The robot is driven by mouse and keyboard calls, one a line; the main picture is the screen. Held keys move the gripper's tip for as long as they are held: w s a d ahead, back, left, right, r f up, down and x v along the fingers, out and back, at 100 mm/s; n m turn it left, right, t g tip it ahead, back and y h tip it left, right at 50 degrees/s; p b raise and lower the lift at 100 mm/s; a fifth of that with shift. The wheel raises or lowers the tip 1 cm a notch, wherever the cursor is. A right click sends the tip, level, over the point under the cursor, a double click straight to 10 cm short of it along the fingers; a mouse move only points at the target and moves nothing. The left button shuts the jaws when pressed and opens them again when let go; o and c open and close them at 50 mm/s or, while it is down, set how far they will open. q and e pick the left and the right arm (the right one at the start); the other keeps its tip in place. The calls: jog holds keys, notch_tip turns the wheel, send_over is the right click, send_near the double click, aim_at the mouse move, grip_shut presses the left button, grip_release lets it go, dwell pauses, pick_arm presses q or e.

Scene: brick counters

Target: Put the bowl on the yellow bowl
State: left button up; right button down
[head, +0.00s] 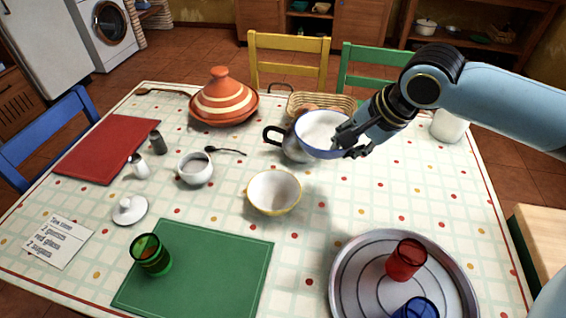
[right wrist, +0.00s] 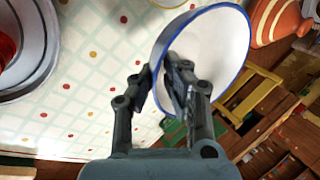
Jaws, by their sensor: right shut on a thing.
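My right gripper (head: 354,141) is shut on the rim of a white bowl with a blue edge (head: 323,128). It holds the bowl above the table, in front of a dark-handled pot that is partly hidden. In the right wrist view the gripper (right wrist: 158,80) pinches the rim of the same bowl (right wrist: 215,50), which looks tilted there. The yellow bowl (head: 273,192), white inside, stands upright and looks empty on the table, to the lower left of the held bowl and apart from it. My left gripper is not in view.
A pot (head: 290,150) and a basket (head: 330,103) are behind the held bowl. A white sugar bowl (head: 194,170) stands left of the yellow bowl. A green mat (head: 220,270) and a round tray (head: 345,290) with glasses lie in front.

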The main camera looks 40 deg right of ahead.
jog(key=shift+w+a+f+b, duration=0.15)
jog(key=shift+w+a+f, duration=1.1)
jog(key=shift+f, duration=0.45)
jog(key=shift+w+a+f+b, duration=0.1)
jog(key=shift+w+a+f, duration=1.1)
jog(key=shift+f, duration=0.5)
jog(key=shift+w+a+f+b, duration=0.15)
jog(key=shift+w+a+f, duration=0.9)
jog(key=shift+a+f, duration=0.5)
jog(key=shift+d+f, duration=0.15)
jog(key=shift+f, duration=0.3)
jog(key=shift+f, duration=0.1)
jog(key=c, duration=1.8)
grip_release()
jog(key=shift+f, duration=0.1)
jog(key=shift+c, duration=0.2)
jog(key=o, duration=0.4)
